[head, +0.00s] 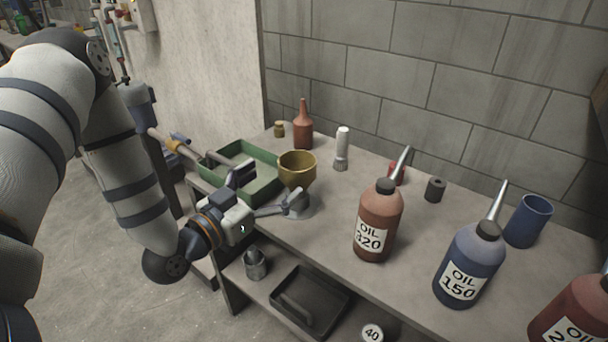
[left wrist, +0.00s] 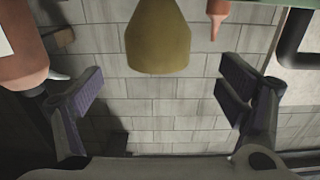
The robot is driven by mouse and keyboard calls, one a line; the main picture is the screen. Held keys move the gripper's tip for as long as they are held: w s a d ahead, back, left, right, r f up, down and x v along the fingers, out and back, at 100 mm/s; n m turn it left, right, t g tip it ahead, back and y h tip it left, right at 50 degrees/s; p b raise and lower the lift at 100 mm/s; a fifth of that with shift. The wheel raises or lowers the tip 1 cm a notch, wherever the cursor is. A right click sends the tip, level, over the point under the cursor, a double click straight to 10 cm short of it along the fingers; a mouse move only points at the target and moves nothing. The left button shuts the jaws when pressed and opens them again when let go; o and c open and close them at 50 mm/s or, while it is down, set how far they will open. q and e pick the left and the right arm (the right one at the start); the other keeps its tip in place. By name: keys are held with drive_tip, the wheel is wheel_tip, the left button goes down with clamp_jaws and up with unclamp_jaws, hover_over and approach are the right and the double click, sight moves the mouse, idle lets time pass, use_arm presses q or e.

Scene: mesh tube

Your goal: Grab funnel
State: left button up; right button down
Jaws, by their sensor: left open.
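The funnel (head: 297,166) is a gold-brown cup standing upright on the workbench, wide rim up, near the green tray. A grey round base shows below it, partly hidden by a finger of my left gripper. My left gripper (head: 268,189) is open and empty, just to the left and front of the funnel, its fingers pointing toward it. In the left wrist view the funnel (left wrist: 157,38) appears at the top middle, between the two spread fingers of the left gripper (left wrist: 160,88) and apart from both. My right gripper is not in view.
A green tray (head: 262,189) lies left of the funnel. A red-brown pointed bottle (head: 303,128) and a white brush (head: 342,148) stand behind. The OIL 320 bottle (head: 379,220) and OIL 150 bottle (head: 469,262) stand to the right. A black tray (head: 330,309) is on the lower shelf.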

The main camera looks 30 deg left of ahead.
sight(297, 166)
use_arm(q)
drive_tip(key=w, duration=0.7)
drive_tip(key=shift+d+f+b, duration=0.3)
drive_tip(key=shift+d+b, duration=0.05)
drive_tip(key=shift+d, duration=0.05)
drive_tip(key=shift+w+r, duration=0.1)
drive_tip(key=shift+w, duration=0.25)
drive_tip(key=c, duration=1.3)
